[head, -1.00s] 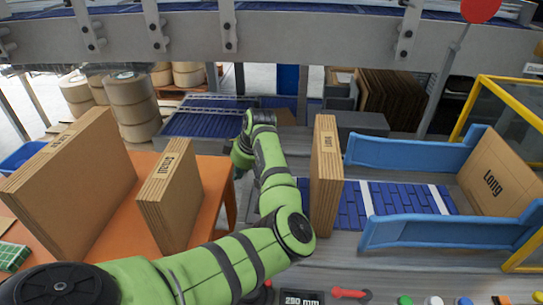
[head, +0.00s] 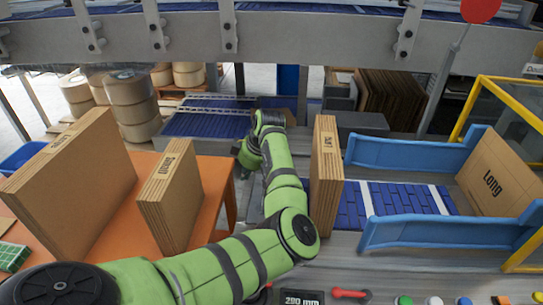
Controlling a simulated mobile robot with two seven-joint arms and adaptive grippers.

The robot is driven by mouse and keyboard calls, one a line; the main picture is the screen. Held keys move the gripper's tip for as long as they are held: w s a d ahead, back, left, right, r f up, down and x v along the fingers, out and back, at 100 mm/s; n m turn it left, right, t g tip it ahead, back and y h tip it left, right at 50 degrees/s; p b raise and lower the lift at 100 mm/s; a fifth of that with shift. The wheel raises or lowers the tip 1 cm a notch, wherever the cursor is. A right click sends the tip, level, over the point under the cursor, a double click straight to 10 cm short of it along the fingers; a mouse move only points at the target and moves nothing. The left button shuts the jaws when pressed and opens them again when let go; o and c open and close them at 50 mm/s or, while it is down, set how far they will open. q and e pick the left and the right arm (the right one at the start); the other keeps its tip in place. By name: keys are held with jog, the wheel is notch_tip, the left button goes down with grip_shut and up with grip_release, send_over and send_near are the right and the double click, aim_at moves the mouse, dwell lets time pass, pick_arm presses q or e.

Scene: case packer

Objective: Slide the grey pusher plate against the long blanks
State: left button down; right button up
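A stack of brown cardboard blanks (head: 325,180) stands upright on the machine bed, at the left end of the blue roller lane; its small label is hard to read. A large blank marked "Long" (head: 487,185) leans at the right end of the lane. My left arm reaches across the bed, left of the upright stack. Its gripper end (head: 244,158) points down behind the arm near the bed's left edge, apart from the stack; its fingers cannot be made out. I cannot clearly make out the grey pusher plate; my arm covers much of that area. My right gripper is not in view.
Two blue guide rails (head: 410,153) flank the lane. An orange table (head: 208,190) at left holds two more upright cardboard stacks. A console with a "290 mm" display (head: 302,298), a red handle (head: 350,293) and several buttons lies in front. A yellow frame stands at right.

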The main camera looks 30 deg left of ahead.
pick_arm(q)
jog(key=shift+w+d, duration=0.55)
jog(key=shift+d, duration=0.45)
jog(key=shift+w+d, duration=0.6)
jog(key=shift+d, duration=0.45)
jog(key=shift+w+d, duration=0.55)
jog(key=shift+d, duration=0.45)
jog(key=shift+s+a+r+p, duration=0.15)
jog(key=shift+s+a+p, duration=0.15)
jog(key=shift+a+p, duration=0.25)
jog(key=shift+s+a+p, duration=0.45)
jog(key=shift+a+p, duration=0.25)
jog(key=shift+a, duration=0.1)
notch_tip(320, 180, up, 12)
jog(key=p, duration=1.1)
jog(key=shift+f, duration=0.2)
